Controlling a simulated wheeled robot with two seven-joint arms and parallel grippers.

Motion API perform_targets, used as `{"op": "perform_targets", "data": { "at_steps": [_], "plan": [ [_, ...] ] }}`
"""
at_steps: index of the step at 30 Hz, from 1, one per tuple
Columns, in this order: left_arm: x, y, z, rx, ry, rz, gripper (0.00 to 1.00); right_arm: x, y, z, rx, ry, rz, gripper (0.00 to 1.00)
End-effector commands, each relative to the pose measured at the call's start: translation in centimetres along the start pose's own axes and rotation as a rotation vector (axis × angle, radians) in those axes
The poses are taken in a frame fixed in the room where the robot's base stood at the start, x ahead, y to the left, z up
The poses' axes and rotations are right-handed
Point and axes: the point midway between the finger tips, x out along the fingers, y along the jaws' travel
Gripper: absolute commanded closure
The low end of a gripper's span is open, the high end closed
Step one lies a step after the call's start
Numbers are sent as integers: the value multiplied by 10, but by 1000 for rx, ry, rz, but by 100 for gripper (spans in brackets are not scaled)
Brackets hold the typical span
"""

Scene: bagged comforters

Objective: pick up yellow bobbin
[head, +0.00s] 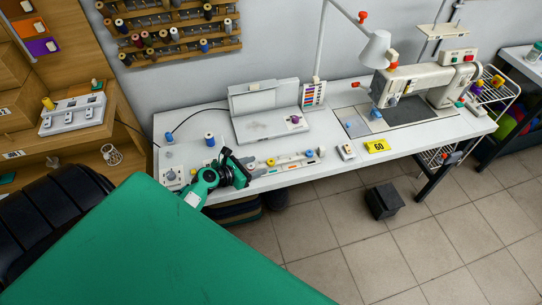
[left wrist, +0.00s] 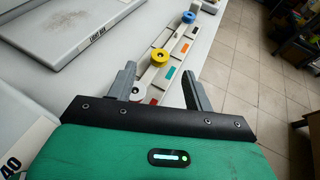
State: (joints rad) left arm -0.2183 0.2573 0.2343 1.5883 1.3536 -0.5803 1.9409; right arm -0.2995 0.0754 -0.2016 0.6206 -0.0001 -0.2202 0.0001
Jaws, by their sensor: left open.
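The yellow bobbin (head: 270,162) sits on a long pale holder strip (head: 290,161) near the front edge of the white table. In the left wrist view the yellow bobbin (left wrist: 159,57) is a round disc with a dark centre hole, just beyond my fingertips. My left gripper (head: 245,168) is at the strip's left end in the head view. My right gripper is not in view.
A blue bobbin (left wrist: 189,17) sits farther along the strip. A grey light box (head: 265,123) lies behind it. A blue spool (head: 209,140) stands to the left. A sewing machine (head: 425,85) and yellow "60" tag (head: 377,146) are to the right.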

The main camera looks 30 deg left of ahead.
Motion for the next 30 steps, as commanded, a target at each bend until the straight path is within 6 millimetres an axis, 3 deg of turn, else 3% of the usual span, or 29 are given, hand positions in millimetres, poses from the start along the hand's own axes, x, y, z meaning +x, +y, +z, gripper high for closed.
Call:
{"op": "perform_targets", "data": {
  "at_steps": [5,15,24,30],
  "plan": [
    [11,0,0,-1,0,0,48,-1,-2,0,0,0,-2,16],
    [55,0,0,-1,-1,0,48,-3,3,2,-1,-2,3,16],
    [59,0,0,0,1,0,48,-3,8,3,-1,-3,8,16],
    [59,0,0,0,1,0,85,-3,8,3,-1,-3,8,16]
  ]
}}
